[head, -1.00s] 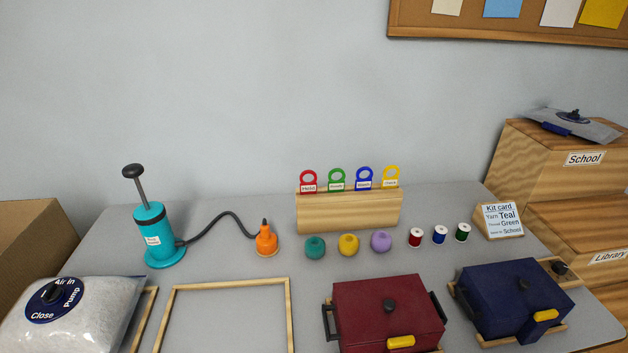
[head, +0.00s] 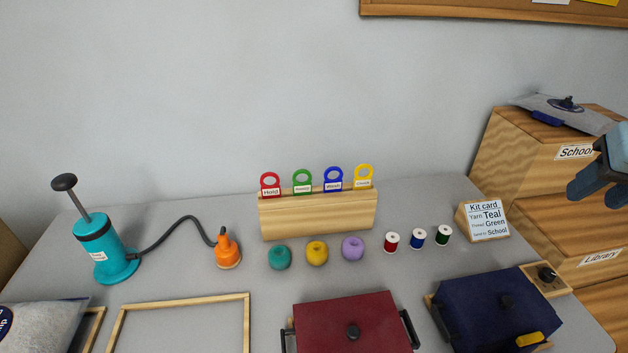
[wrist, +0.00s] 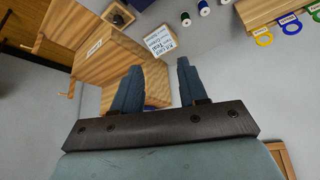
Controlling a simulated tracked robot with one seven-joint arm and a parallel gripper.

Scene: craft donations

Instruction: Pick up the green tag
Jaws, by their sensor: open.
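The green tag (head: 302,181) stands in the wooden rack (head: 318,215) at the back of the table, between the red tag (head: 270,184) and the blue tag (head: 333,179). A yellow tag (head: 363,176) is at the right end. The green tag has a round ring top and a white label too small to read surely. My gripper (wrist: 158,80) is open and empty in the wrist view, pointing toward the kit card and the wooden steps. In the head view part of it shows at the right edge, far right of the rack. Tags also show upper right in the wrist view.
Yarn balls (head: 317,253) and thread spools (head: 417,236) stand in front of the rack. The kit card (head: 486,220) is to their right. A red box (head: 345,322) and a blue box (head: 495,308) are at the front. A teal pump (head: 103,250) is at left; wooden steps (head: 540,155) are at right.

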